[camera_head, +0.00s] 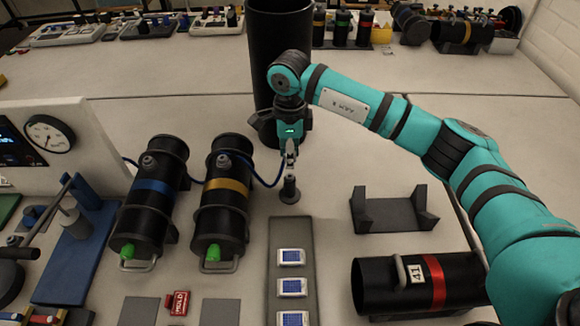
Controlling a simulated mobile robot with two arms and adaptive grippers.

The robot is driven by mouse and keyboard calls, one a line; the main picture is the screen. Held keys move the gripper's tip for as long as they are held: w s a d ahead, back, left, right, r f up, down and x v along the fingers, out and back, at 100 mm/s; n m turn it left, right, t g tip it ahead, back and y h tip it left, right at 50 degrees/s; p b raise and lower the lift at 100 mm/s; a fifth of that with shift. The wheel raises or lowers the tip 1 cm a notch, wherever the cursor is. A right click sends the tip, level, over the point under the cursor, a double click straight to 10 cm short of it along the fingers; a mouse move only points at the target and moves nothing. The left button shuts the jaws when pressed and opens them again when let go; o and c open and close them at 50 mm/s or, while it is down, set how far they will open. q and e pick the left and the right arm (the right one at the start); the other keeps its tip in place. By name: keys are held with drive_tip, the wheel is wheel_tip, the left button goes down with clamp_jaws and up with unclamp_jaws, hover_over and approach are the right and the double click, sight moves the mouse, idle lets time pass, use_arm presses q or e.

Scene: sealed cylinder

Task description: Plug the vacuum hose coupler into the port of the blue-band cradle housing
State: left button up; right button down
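The blue-band housing (152,190) is a black cylinder lying in a cradle at left, with a blue ring and a green plug on its near end. Its grey port (149,160) stands up on top toward the far end. My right gripper (291,162) points down right of both cradle housings. It appears shut on the hose coupler (290,190), a dark upright piece with a wider base. Whether the coupler touches the table is unclear. My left gripper is not in view.
A similar yellow-band housing (227,188) stands between the blue-band one and the coupler. A gauge panel (50,145) is at left. A tall black cylinder (277,45) stands behind the gripper. A tray (279,245), empty cradle (385,215) and red-band cylinder (380,288) are nearer.

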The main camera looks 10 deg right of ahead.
drive_tip(key=shift+r, duration=0.45)
drive_tip(key=s+d+r+n, duration=0.1)
drive_tip(key=s+d+n, duration=0.2)
drive_tip(key=s+n, duration=0.6)
drive_tip(key=s+d+r+n, duration=0.1)
drive_tip(key=s+d+n, duration=0.3)
drive_tip(key=s+n, duration=0.5)
drive_tip(key=shift+s+d+r+n, duration=0.15)
drive_tip(key=shift+s+d+n, duration=0.2)
drive_tip(key=shift+n, duration=0.75)
drive_tip(key=shift+a, duration=0.25)
